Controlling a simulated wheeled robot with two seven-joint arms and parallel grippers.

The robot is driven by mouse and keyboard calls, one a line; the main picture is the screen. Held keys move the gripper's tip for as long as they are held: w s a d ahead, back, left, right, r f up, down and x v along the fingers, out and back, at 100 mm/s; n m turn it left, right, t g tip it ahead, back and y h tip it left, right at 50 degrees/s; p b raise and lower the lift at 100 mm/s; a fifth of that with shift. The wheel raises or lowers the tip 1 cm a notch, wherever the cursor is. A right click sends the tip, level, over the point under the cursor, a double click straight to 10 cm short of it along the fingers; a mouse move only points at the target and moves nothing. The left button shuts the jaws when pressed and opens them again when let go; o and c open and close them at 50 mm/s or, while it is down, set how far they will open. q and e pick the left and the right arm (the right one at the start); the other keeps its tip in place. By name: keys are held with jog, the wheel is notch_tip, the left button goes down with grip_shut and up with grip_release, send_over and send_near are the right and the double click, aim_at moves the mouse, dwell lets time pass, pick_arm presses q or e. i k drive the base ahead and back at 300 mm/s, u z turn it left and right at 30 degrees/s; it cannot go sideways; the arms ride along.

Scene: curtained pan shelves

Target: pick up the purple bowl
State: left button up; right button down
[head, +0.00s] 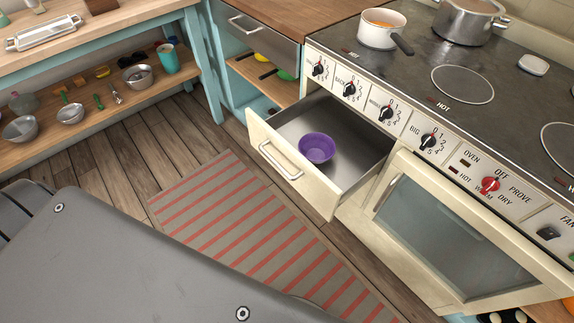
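The purple bowl (316,148) stands upright inside an open drawer (354,148) under the stove. It sits near the drawer's front panel, and its inside looks empty. The drawer is pulled out, with a bar handle on its cream front. Neither of my grippers shows in the head view. A large grey part of my own body fills the lower left and hides the floor there.
The stove (463,88) has a white pot (381,29) and a steel pot (466,20) on top. The oven door (450,240) is below. A striped rug (245,225) lies before the drawer. A shelf at left holds bowls and a teal cup (168,59).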

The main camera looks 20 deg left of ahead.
aim_at(317, 148)
jog(key=u, duration=2.9)
jog(key=k, duration=1.45)
jog(key=z, duration=1.85)
